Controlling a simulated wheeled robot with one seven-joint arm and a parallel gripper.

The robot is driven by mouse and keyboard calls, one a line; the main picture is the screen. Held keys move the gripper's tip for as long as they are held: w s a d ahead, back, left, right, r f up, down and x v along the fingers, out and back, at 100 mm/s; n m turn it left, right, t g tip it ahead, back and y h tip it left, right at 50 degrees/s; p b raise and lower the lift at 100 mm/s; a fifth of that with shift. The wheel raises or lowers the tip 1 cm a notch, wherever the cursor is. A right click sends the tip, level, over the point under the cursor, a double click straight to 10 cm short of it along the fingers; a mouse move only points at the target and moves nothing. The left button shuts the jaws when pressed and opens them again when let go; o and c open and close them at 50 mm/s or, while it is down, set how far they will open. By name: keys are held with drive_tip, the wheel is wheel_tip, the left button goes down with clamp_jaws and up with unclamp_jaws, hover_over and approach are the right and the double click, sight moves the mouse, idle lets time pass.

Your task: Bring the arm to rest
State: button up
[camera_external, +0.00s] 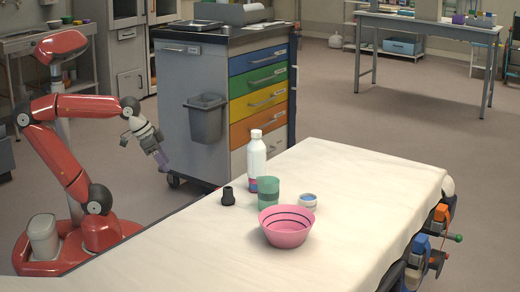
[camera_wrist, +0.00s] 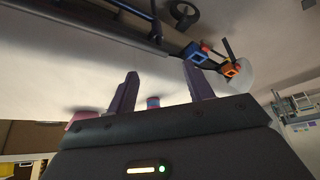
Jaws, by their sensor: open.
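My gripper (camera_external: 163,163) hangs at the end of my red arm, left of the stretcher (camera_external: 350,170), pointing down and to the right. It is apart from everything on the stretcher. In the wrist view my gripper (camera_wrist: 158,88) shows two purple fingers spread apart with nothing held between them. The arm is bent at the elbow, with its forearm reaching right from the red base. A small blue-and-red item (camera_wrist: 153,102) shows beyond the fingers in the wrist view.
A drawer cart (camera_external: 190,105) with a grey bin (camera_external: 206,118) stands behind. Floor is open at right.

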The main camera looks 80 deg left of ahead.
drive_tip(key=s+f, duration=0.2)
drive_tip(key=f, duration=0.2)
drive_tip(key=shift+s+a+f, duration=0.1)
drive_tip(key=shift+s+a, duration=0.05)
drive_tip(key=shift+s, duration=0.25)
